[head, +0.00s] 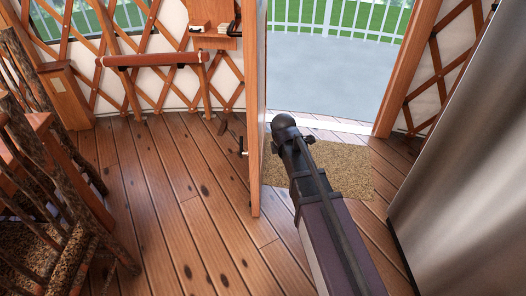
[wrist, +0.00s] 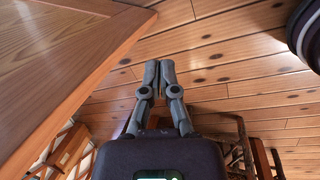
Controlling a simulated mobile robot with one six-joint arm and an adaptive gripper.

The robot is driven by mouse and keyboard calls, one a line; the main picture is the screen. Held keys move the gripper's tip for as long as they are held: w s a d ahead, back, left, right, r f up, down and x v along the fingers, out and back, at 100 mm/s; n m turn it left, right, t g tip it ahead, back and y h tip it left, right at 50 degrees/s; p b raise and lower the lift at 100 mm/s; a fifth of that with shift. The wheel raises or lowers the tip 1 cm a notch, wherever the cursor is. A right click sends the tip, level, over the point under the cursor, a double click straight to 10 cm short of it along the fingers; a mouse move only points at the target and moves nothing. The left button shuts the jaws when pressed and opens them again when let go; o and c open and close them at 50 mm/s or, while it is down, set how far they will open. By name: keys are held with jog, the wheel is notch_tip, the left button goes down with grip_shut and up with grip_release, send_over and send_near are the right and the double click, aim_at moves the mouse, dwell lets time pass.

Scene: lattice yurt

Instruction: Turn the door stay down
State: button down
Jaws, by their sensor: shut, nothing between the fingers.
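The wooden door (head: 253,110) stands open, seen nearly edge-on in the head view. A small dark metal fitting (head: 241,146) sticks out from its left side; it may be the door stay, but it is too small to tell its position. My arm reaches to the right of the door, and its dark end hides my fingers in the head view. In the wrist view my gripper (wrist: 158,72) is shut and empty, with its fingertips together over the floor. The door panel (wrist: 75,55) fills the upper left there. No stay shows in the wrist view.
A brown mat (head: 345,170) lies at the doorway. A metal-faced cabinet (head: 465,150) stands at right. A rustic wooden chair (head: 50,190) is at left, and a wooden rail stand (head: 155,60) is by the lattice wall. The plank floor (head: 170,200) left of the door is clear.

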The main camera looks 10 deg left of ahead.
jog(key=s+d+m+g, duration=0.1)
jog(key=s+d+m, duration=0.6)
jog(key=d+m, duration=0.4)
jog(key=s+d+m+g, duration=0.1)
jog(key=s+d+m, duration=0.6)
jog(key=d+m, duration=0.4)
jog(key=shift+f+g, duration=0.3)
jog(key=shift+g, duration=0.1)
jog(key=shift+d, duration=0.15)
